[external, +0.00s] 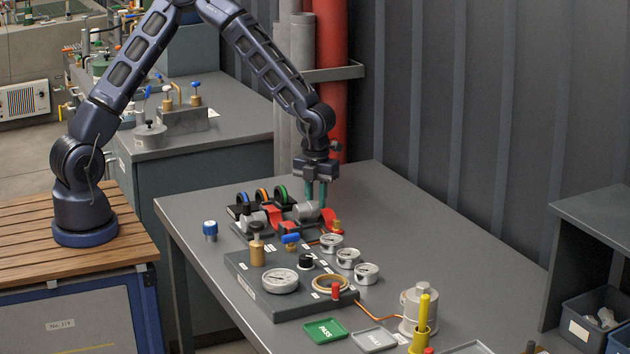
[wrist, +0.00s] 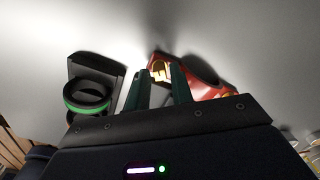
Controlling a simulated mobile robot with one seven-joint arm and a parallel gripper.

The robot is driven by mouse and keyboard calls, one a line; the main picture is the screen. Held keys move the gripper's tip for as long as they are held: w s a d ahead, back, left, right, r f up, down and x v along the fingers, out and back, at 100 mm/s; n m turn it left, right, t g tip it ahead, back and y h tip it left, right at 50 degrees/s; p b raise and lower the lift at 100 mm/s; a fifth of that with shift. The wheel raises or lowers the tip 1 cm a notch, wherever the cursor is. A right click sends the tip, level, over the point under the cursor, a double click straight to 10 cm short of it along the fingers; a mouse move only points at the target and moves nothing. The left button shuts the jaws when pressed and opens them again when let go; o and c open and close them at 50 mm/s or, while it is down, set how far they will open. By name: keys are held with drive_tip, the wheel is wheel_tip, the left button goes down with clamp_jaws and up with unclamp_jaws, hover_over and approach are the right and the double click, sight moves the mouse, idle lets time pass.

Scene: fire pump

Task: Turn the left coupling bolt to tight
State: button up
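The coupling assembly stands near the far side of the table, with a grey cylindrical body (external: 305,210) between red parts (external: 274,216). A small brass piece (external: 337,226) shows at its right end. I cannot tell which part is the left coupling bolt. My gripper (external: 316,198) points down at the right part of the assembly, its two green fingers apart. In the wrist view my gripper (wrist: 159,74) is open, and a brass piece (wrist: 157,69) on a red part (wrist: 205,82) shows between and beyond the fingertips. Contact is not clear.
Black holders with blue, orange and green rings (external: 282,193) stand close behind the assembly. A dark panel with a gauge (external: 281,281) and several loose gauges (external: 331,242) lie in front. A blue-capped piece (external: 210,230) stands left.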

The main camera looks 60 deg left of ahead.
wheel_tip(320, 180, up, 11)
drive_tip(key=shift+f, duration=0.2)
idle(0.3)
drive_tip(key=shift+a, duration=0.1)
idle(0.3)
drive_tip(key=s+a+r+n+t+y, duration=0.2)
drive_tip(key=s+a+r+n, duration=1.3)
drive_tip(key=s+n, duration=0.15)
drive_tip(key=s+a+r+n+t+h, duration=0.1)
drive_tip(key=s+a+n, duration=0.3)
drive_tip(key=s, duration=0.5)
drive_tip(key=s+a+r+n+t+h, duration=0.1)
drive_tip(key=s+a+n, duration=0.3)
drive_tip(key=s+n, duration=0.4)
drive_tip(key=shift+s+r+t, duration=0.3)
drive_tip(key=shift+s+r, duration=0.55)
drive_tip(key=shift+s, duration=0.15)
